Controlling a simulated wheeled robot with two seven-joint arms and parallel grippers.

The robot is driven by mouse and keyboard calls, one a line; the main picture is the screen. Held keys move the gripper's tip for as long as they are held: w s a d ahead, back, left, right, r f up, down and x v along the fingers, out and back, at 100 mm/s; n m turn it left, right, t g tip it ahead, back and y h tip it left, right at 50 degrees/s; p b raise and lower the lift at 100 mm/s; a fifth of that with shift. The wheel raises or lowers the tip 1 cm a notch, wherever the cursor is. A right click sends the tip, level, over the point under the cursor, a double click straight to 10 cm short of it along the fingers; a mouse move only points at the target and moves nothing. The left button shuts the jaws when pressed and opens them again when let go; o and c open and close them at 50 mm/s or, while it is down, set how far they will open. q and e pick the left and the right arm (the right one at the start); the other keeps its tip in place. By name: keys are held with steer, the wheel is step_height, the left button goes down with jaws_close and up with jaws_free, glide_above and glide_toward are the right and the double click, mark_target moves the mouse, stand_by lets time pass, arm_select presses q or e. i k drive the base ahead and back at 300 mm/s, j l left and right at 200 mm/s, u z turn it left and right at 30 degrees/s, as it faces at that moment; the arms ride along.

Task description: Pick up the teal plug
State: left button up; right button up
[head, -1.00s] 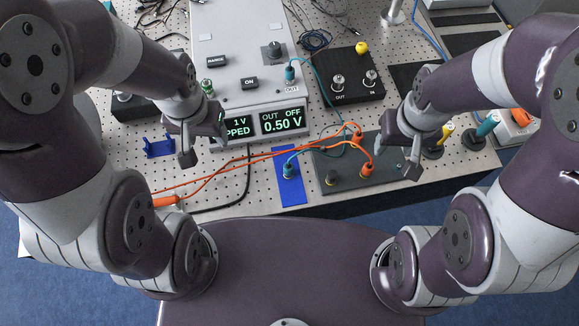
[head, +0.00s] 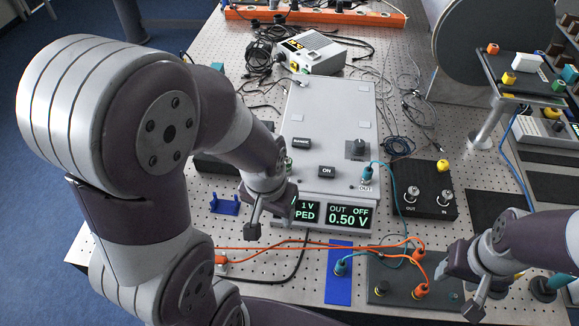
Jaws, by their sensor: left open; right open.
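One teal plug (head: 339,267) stands on the blue strip (head: 338,288) at the front of the table. Another teal plug (head: 367,173) is at the OUT socket of the grey power supply (head: 325,130), with a teal cable running from it. My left gripper (head: 271,220) is open and empty, above the front left of the supply, apart from both plugs. My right gripper (head: 458,290) is open and empty at the right end of the dark plate, right of the orange plugs and away from the teal ones. The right gripper hides part of the table behind it.
A black box (head: 425,202) with two posts stands right of the supply. A blue bracket (head: 224,204) stands at left. Cables clutter the back.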

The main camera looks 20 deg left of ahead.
mark_target(339, 269)
steer(key=u, duration=0.4)
steer(key=l+u, duration=0.25)
steer(key=u, duration=0.2)
steer(key=k+l+u, duration=0.1)
steer(key=u, duration=0.4)
steer(key=k+l+u, duration=0.15)
steer(key=l+u, duration=0.15)
steer(key=u, duration=0.15)
steer(key=k+l+u, duration=0.15)
steer(key=u, duration=0.3)
steer(key=k+l+u, duration=0.1)
steer(key=u, duration=0.4)
steer(key=k, duration=0.3)
